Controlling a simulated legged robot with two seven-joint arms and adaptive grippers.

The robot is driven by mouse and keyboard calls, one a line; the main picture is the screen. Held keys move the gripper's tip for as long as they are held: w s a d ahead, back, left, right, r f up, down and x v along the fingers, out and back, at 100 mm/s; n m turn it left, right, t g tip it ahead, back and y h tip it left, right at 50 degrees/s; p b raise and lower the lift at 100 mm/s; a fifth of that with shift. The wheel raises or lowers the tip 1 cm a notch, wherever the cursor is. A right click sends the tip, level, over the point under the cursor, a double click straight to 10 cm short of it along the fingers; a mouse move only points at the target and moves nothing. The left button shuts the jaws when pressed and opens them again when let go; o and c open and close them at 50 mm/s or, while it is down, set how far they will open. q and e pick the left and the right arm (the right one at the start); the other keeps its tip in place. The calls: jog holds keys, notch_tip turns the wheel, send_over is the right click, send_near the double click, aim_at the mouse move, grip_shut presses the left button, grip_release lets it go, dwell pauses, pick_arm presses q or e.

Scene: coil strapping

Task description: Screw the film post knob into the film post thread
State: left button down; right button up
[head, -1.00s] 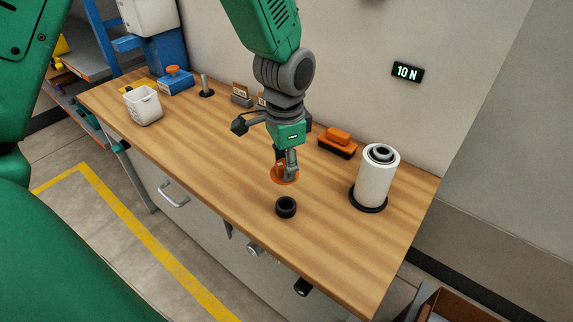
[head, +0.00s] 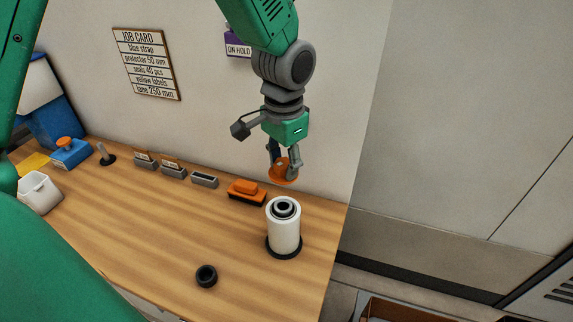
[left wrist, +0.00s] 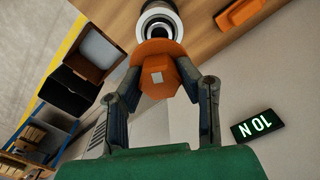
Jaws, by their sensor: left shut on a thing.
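The orange film post knob (head: 279,174) is held between the fingers of my left gripper (head: 284,163), in the air above and slightly behind the film roll in the head view. The white film roll (head: 285,232) stands upright on a black base at the right end of the bench. A dark ring shows at its top (head: 284,207); I cannot make out the thread. In the left wrist view the knob (left wrist: 160,66) sits between the fingertips, and the roll's round top (left wrist: 160,14) shows just past it, apart or overlapped. My right gripper is not in view.
A black ring (head: 206,276) lies on the wooden bench (head: 150,235) in front of the roll. An orange and black block (head: 246,191) lies behind it to the left. Small grey holders, a blue box (head: 71,152) and a white bin (head: 39,193) stand farther left.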

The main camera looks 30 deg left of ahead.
aim_at(284, 179)
pick_arm(q)
jog(key=shift+a+f, duration=0.15)
jog(key=shift+a, duration=0.1)
jog(key=shift+d+f+b, duration=0.15)
jog(key=shift+f+b, duration=0.15)
jog(key=shift+f, duration=0.2)
jog(key=shift+d+f+b, duration=0.15)
jog(key=shift+f+b, duration=0.1)
jog(key=shift+f, duration=0.25)
jog(key=shift+f+b, duration=0.4)
jog(key=shift+f, duration=0.45)
jog(key=shift+a+f+b, duration=0.2)
jog(key=shift+f+b, duration=0.25)
jog(key=shift+f, duration=0.6)
jog(key=shift+d, duration=0.1)
jog(key=shift+s+p, duration=0.1)
jog(key=shift+p, duration=0.65)
jog(key=shift+f, duration=0.3)
